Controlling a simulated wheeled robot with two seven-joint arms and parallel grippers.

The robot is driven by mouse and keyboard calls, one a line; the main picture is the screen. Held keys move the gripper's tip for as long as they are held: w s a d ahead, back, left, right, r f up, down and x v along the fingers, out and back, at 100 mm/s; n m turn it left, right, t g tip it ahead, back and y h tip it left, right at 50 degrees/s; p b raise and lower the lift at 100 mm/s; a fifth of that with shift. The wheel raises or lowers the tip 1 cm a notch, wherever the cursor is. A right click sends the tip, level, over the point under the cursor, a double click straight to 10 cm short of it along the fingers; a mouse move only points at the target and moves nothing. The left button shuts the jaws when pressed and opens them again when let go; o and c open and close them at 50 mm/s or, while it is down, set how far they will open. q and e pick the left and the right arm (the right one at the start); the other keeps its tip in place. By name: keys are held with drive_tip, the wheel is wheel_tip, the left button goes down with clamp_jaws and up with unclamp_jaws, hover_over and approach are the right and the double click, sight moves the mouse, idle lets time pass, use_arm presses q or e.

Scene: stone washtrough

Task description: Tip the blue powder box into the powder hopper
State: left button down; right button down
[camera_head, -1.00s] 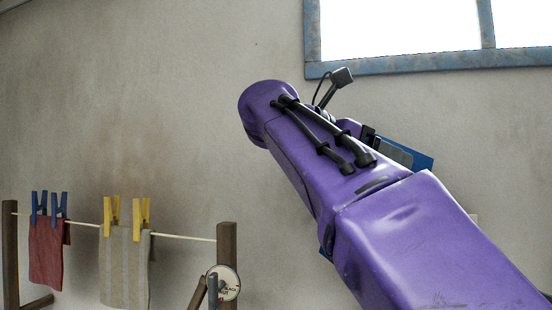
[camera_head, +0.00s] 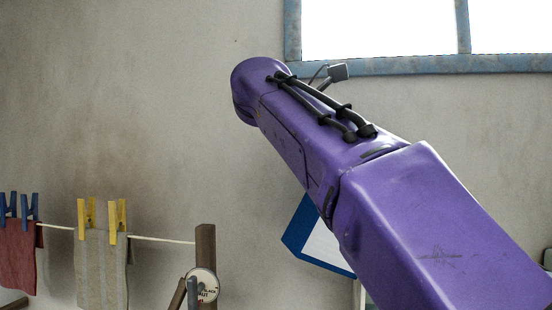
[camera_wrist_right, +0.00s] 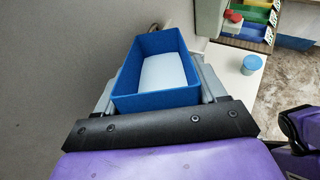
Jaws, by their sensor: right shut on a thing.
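The blue powder box (camera_wrist_right: 155,101) is an open-topped rectangular tray with a pale, smooth surface inside, seen in the right wrist view. My right gripper (camera_wrist_right: 158,82) is shut on it, with grey fingers along its two sides. In the head view my purple right arm crosses from the lower right and hides the gripper. Part of the box, a blue edge around a pale face (camera_head: 322,246), shows below the arm and looks tilted. I cannot make out the powder hopper in either view. My left gripper is not in view.
A clothesline with a red cloth (camera_head: 18,255) and a striped cloth (camera_head: 100,270) hangs at left by a wooden post (camera_head: 205,243). A blue-framed window (camera_head: 380,64) is above. In the wrist view a small blue-topped cup (camera_wrist_right: 251,64) stands on a pale surface near coloured bins (camera_wrist_right: 250,28).

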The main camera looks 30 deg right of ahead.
drive_tip(key=shift+d+r, duration=0.1)
idle(0.6)
drive_tip(key=shift+s+d+y, duration=0.1)
drive_tip(key=shift+d+y, duration=0.05)
drive_tip(key=shift+y, duration=0.35)
idle(0.3)
drive_tip(key=shift+s+d+f+t+y+p, duration=0.1)
drive_tip(key=shift+d+f+t+y+p, duration=0.2)
drive_tip(key=shift+y, duration=0.3)
idle(0.3)
drive_tip(key=shift+s+d+f+y, duration=0.1)
drive_tip(key=shift+d+f+y, duration=0.1)
drive_tip(key=shift+y, duration=0.3)
drive_tip(key=shift+d+f+m, duration=0.1)
drive_tip(key=shift+m, duration=0.2)
